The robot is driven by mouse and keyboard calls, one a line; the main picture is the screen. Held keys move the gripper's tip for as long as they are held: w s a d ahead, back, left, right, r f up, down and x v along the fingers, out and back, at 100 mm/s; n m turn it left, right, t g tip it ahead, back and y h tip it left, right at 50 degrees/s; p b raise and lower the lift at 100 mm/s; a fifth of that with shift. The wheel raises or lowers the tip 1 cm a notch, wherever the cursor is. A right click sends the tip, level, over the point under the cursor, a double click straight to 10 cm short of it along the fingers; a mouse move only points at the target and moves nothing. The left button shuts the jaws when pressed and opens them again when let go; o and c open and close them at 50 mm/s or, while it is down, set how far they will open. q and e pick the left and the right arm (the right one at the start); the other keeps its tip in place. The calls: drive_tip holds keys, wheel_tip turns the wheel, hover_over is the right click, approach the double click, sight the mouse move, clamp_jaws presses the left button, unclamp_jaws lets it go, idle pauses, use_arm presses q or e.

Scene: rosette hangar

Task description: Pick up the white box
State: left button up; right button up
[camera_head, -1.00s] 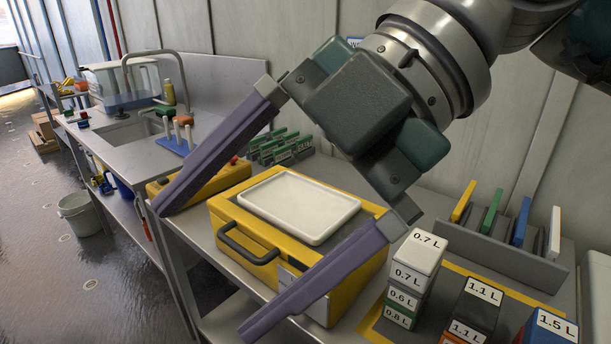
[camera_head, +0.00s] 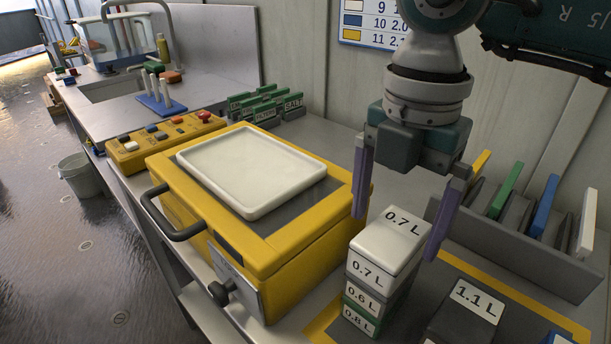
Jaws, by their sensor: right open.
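The white box (camera_head: 386,243), labelled 0.7 L, is the top of a stack of small boxes on the bench. Below it are a grey 0.6 L box (camera_head: 362,297) and a green 0.8 L box (camera_head: 358,319). My right gripper (camera_head: 398,228) is open and points down over the stack. Its purple fingers hang on the left and right of the white box, their tips near its upper part. I cannot tell whether they touch it. My left gripper is not in view.
A yellow case (camera_head: 280,248) with a white tray (camera_head: 252,168) on top stands just left of the stack. A dark 1.1 L box (camera_head: 468,312) stands to the right. A grey rack (camera_head: 520,248) with coloured plates is behind it. A yellow control box (camera_head: 165,142) is farther left.

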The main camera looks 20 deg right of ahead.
sight(394, 233)
wheel_tip(394, 233, down, 3)
drive_tip(key=shift+d+f, duration=0.1)
drive_tip(key=shift+c, duration=0.4)
drive_tip(key=c, duration=1.4)
